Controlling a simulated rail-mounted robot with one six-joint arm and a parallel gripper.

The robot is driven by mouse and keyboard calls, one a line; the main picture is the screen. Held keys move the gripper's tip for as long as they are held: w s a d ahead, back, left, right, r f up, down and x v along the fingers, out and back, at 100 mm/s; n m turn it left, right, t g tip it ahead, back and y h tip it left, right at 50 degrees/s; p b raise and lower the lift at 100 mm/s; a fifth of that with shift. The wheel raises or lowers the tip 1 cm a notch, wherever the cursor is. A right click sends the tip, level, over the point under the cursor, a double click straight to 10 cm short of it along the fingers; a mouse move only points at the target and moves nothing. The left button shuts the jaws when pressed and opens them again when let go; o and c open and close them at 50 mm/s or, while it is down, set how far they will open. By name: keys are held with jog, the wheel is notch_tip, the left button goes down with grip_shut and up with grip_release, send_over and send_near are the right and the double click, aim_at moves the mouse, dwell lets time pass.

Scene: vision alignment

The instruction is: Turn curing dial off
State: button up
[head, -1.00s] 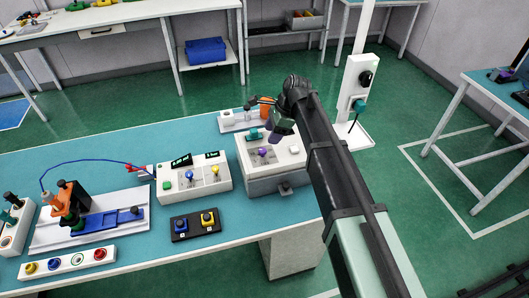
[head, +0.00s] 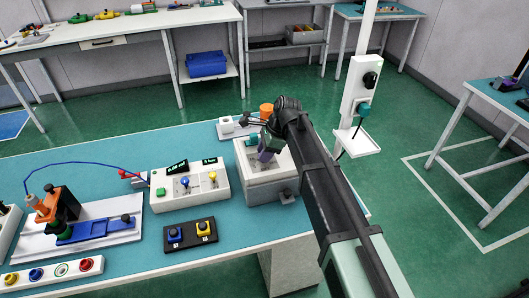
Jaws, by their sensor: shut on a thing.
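The grey-white box (head: 285,184) at the right end of the near bench carries the small purple knob that I take as the curing dial. My gripper (head: 263,157) points down onto the box's top panel, at the knob's place, and its jaws are shut on it. The jaws and wrist cover the knob almost fully, so its turn angle cannot be told. A teal part (head: 251,142) shows on the panel just behind the jaws.
A white control box (head: 190,201) with blue and yellow knobs stands left of the grey-white box. A black pad (head: 190,235) with two buttons lies in front. An orange cup (head: 266,110) stands behind. A white post (head: 355,95) rises at the right.

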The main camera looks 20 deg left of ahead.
jog(key=shift+n, duration=0.5)
jog(key=n+g, duration=0.1)
jog(key=n, duration=0.1)
jog(key=shift+w+a+n+h, duration=0.1)
jog(key=shift+w+n+h, duration=0.05)
jog(key=shift+n+h, duration=0.25)
jog(key=n+g+h, duration=0.1)
jog(key=n, duration=0.3)
jog(key=shift+a+n, duration=0.1)
jog(key=shift+n, duration=0.2)
jog(key=n+h, duration=0.2)
jog(key=n, duration=0.2)
jog(key=shift+a+g, duration=0.1)
jog(key=shift+g, duration=0.2)
jog(key=shift+a+n+h, duration=0.1)
jog(key=shift+n+h, duration=0.7)
jog(key=shift+n, duration=1.2)
jog(key=o, duration=0.9)
